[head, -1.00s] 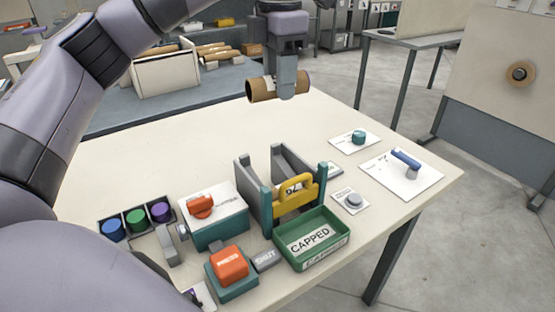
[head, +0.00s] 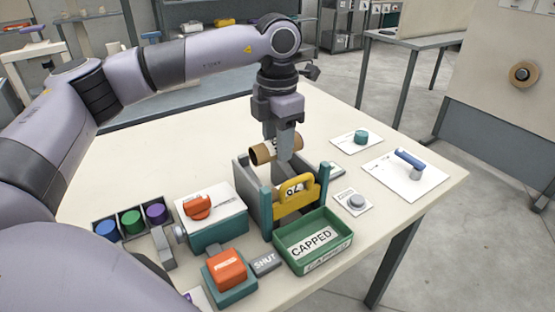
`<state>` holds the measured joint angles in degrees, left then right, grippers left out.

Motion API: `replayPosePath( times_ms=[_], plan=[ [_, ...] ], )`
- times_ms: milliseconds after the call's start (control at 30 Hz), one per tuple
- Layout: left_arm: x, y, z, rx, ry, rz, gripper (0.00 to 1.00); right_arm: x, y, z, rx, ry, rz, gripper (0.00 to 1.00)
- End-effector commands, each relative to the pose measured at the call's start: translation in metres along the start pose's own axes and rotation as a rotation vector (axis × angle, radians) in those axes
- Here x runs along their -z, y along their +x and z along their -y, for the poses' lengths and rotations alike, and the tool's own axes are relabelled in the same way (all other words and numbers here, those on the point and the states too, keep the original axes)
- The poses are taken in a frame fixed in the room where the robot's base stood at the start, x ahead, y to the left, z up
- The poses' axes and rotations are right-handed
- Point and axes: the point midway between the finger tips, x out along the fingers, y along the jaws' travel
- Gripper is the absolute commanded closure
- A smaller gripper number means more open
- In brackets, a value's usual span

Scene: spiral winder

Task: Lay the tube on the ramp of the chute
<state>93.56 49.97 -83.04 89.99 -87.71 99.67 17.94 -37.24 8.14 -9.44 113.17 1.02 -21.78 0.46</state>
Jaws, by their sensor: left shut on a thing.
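The brown cardboard tube (head: 262,153) is held crosswise in my left gripper (head: 284,152), which is shut on it. The tube is at the upper back end of the chute (head: 250,184), between or just above its grey side walls. I cannot tell whether it touches the ramp, as the ramp surface is mostly hidden by the walls and the gripper. A yellow gate with a handle (head: 297,192) stands across the chute's front. My right gripper is not in view.
A green tray marked CAPPED (head: 314,241) sits in front of the chute. A teal-and-white box with a red knob (head: 213,218) and a red press block (head: 227,271) stand left. Colored caps (head: 132,220) sit in a rack. A blue-handled lever (head: 410,160) is right.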

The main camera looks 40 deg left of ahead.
Motion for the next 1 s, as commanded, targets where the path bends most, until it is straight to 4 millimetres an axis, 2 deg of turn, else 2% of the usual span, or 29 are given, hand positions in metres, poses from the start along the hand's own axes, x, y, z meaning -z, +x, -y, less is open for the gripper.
replayPosePath(
  times_ms=[333,1000],
  plan=[
    [0.001,0.042,0.000,0.000,0.000,-0.001,0.88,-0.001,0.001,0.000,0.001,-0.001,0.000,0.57],
    [0.000,0.057,0.000,0.001,0.000,-0.001,0.88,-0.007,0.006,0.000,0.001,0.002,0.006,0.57]
  ],
)
